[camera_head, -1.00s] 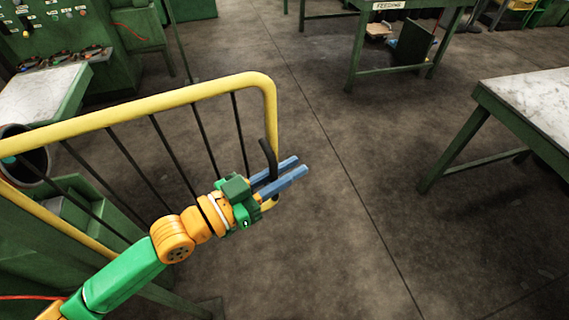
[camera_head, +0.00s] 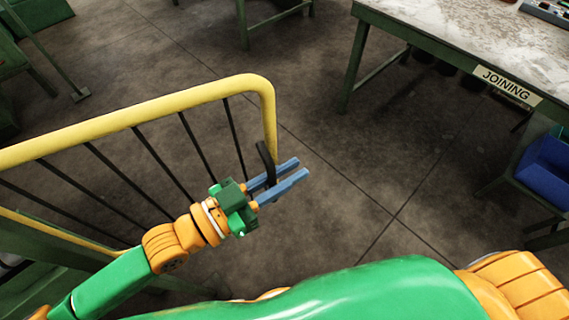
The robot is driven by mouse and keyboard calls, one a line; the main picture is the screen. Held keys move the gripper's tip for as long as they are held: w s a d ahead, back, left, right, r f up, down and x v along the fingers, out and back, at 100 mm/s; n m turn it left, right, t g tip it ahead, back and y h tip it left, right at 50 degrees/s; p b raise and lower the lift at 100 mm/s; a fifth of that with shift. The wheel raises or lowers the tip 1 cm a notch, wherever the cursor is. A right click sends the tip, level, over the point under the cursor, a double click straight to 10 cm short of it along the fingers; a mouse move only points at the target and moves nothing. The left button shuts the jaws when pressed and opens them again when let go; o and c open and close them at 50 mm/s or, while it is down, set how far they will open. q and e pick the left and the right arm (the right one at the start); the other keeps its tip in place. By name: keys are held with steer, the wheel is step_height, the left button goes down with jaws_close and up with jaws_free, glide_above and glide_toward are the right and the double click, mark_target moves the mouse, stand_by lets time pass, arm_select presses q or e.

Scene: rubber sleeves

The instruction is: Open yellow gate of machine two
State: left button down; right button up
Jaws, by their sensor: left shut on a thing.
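The yellow gate (camera_head: 130,117), a yellow tube frame with thin black bars, spans the left half of the head view. A black handle (camera_head: 264,155) stands at its right end post. My left gripper (camera_head: 285,178) has its two blue fingers on either side of this handle, shut on it. The lower part of the handle is hidden behind the fingers. A large green and orange arm link of mine crosses the bottom of the view. My right gripper is not in view.
A green table with a worn white top (camera_head: 440,40) and a "JOINING" sign (camera_head: 506,84) stands at upper right. A blue bin (camera_head: 545,170) is at the right edge. The concrete floor (camera_head: 350,190) right of the gate is clear.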

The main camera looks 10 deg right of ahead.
arm_select(q)
steer(key=shift+s+r, duration=0.1)
steer(key=c, duration=0.8)
jaws_free()
steer(key=shift+c, duration=0.2)
steer(key=shift+a, duration=0.1)
steer(key=b+v, duration=0.2)
steer(key=v, duration=0.5)
steer(key=shift+b, duration=0.3)
